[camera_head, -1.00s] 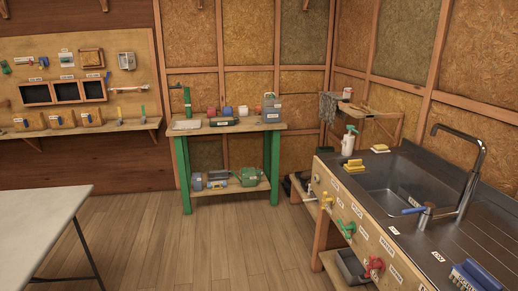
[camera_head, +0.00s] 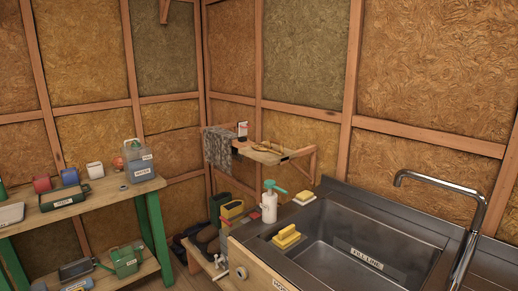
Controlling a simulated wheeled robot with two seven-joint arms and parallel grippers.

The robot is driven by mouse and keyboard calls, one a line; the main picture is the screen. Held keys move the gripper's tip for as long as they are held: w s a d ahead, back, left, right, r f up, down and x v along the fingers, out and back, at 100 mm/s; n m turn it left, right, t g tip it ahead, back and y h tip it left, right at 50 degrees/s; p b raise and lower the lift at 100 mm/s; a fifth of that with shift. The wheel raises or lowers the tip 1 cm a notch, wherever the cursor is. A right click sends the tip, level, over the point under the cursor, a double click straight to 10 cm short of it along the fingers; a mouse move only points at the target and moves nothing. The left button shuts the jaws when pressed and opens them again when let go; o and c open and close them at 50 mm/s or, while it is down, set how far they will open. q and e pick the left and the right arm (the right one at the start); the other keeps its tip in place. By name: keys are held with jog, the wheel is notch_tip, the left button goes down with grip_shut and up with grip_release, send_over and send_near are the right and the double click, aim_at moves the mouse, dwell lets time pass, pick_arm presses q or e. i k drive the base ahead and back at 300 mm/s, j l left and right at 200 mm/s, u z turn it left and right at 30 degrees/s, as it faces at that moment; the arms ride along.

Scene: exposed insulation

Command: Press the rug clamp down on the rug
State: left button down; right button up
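A grey mottled cloth, seemingly the rug (camera_head: 218,148), hangs over the left end of a small wooden wall rack (camera_head: 270,153) in the corner. A small upright piece with a pale face and some red (camera_head: 242,130) stands at that end of the rack, by the top of the rug. It may be the rug clamp, but it is too small to tell whether it is raised or pressed down. Neither of my grippers is in view.
A green-legged workbench (camera_head: 95,198) stands at left. Containers (camera_head: 230,210) sit low below the rug.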

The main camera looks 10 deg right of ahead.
aim_at(245, 130)
jog(key=i+j+z, duration=0.5)
jog(key=z, duration=0.2)
jog(key=i+j+z, duration=0.2)
jog(key=j+z, duration=0.15)
jog(key=i+j+z, duration=0.15)
jog(key=j+z, duration=0.2)
jog(key=j, duration=0.15)
jog(key=j+z, duration=0.3)
jog(key=j, duration=0.15)
jog(key=i, duration=0.05)
